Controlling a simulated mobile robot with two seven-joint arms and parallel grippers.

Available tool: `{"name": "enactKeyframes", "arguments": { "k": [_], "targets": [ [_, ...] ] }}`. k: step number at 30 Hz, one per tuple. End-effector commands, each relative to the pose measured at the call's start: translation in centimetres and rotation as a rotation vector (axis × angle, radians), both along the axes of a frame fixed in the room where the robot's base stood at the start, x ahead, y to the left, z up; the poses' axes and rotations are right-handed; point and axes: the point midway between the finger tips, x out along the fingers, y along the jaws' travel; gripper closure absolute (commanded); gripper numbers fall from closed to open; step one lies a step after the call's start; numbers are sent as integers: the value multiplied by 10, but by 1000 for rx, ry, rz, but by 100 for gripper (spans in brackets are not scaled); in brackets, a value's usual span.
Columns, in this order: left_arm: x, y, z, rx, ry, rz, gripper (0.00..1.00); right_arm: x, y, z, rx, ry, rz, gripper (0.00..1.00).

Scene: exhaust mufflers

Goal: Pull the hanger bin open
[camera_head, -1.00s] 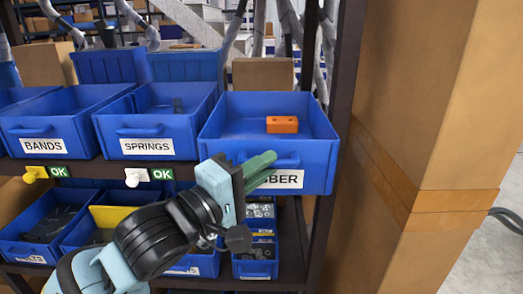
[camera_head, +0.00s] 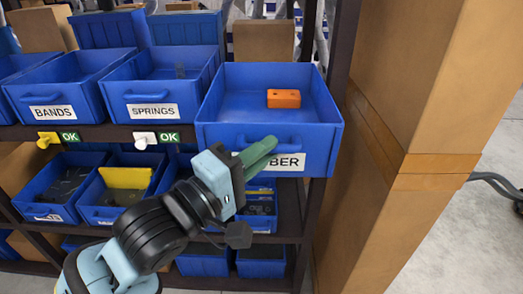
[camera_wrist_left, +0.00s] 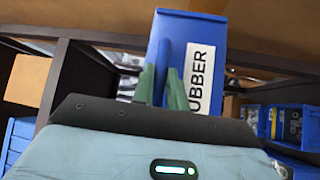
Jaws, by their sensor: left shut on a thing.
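The blue bin (camera_head: 220,134) with the orange block (camera_head: 284,98) inside has a label reading RUBBER; no bin in view reads hanger. It sticks out farther from the shelf than the bins beside it. My left gripper (camera_head: 262,149) is shut on its front handle (camera_head: 285,138), and its green fingers cover part of the label. In the left wrist view the green fingers (camera_wrist_left: 160,88) sit at the blue handle, beside the RUBBER label (camera_wrist_left: 202,80). My right gripper is not in view.
The BANDS bin (camera_head: 88,111) and SPRINGS bin (camera_head: 190,108) stand to the left on the same shelf. Smaller bins fill the shelf below. A dark rack post (camera_head: 338,75) and tall cardboard boxes (camera_head: 415,90) stand close on the right. Floor (camera_head: 465,235) shows at far right.

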Motion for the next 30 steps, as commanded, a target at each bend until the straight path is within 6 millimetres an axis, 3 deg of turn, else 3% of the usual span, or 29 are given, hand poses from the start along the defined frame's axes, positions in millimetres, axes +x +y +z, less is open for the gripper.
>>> {"name": "enactKeyframes", "arguments": {
  "k": [1, 6, 17, 30],
  "targets": [
    [-1, 0, 1, -2, -1, -2, 83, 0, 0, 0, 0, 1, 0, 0],
    [0, 0, 1, -1, 0, -1, 64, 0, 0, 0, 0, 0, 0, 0],
    [-4, 5, -1, 0, 1, 0, 64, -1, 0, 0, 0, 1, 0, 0],
    [-48, 49, -11, 0, 3, 0, 64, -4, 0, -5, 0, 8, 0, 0]
  ]
}}
